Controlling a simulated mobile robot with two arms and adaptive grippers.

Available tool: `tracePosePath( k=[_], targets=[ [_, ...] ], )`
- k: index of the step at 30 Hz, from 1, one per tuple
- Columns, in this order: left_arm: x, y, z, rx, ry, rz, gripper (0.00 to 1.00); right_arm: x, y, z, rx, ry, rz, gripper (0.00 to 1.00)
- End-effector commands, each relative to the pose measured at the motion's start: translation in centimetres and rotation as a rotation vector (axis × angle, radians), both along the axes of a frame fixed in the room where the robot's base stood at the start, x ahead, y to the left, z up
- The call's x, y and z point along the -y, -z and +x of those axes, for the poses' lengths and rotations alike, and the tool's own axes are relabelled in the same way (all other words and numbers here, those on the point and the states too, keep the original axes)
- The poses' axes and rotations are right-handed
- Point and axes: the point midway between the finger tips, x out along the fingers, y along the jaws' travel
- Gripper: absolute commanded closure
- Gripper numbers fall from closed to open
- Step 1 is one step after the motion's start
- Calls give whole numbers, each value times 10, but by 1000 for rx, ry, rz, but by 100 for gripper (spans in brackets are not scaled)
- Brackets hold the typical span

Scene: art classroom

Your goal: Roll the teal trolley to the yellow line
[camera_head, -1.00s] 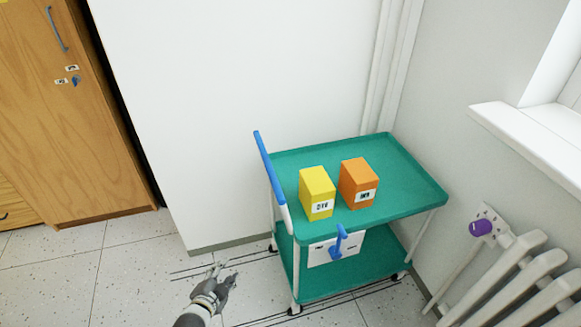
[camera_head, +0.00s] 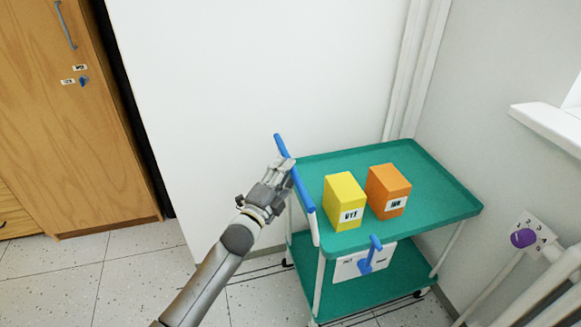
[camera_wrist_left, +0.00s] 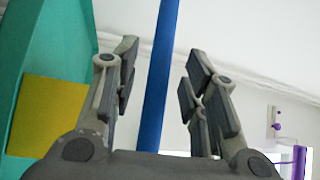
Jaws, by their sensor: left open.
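The teal trolley (camera_head: 440,193) stands in the corner on small wheels, with two teal shelves on white posts. A blue handle bar (camera_head: 305,190) runs along its left end. My left gripper (camera_head: 284,172) is at this bar, reaching in from the left. In the left wrist view the blue bar (camera_wrist_left: 158,85) passes between the two spread fingers of my left gripper (camera_wrist_left: 155,85); I see gaps on both sides of it. The trolley's teal edge (camera_wrist_left: 40,40) shows at the left there. My right gripper is not in view, nor is a yellow line.
A yellow box (camera_head: 341,190) and an orange box (camera_head: 390,182) stand on the top shelf. A blue lever (camera_head: 373,251) sits on a white panel at the trolley's front. A wall plate with a purple knob (camera_head: 523,238) is at the right. Floor (camera_head: 130,270) is clear at left.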

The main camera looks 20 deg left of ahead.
Motion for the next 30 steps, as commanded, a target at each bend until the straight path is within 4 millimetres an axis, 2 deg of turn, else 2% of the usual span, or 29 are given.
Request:
tracePosePath(
  k=[3,7,19,28,30],
  targets=[
    [3,-2,17,1,0,-2,59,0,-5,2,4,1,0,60],
    [5,-3,27,0,0,-2,59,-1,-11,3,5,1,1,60],
    [6,-4,32,-1,0,-2,61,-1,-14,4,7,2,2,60],
    [6,-4,32,-1,0,-2,99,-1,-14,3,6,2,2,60],
    [6,-4,31,-1,0,-2,100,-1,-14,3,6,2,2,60]
  ],
)
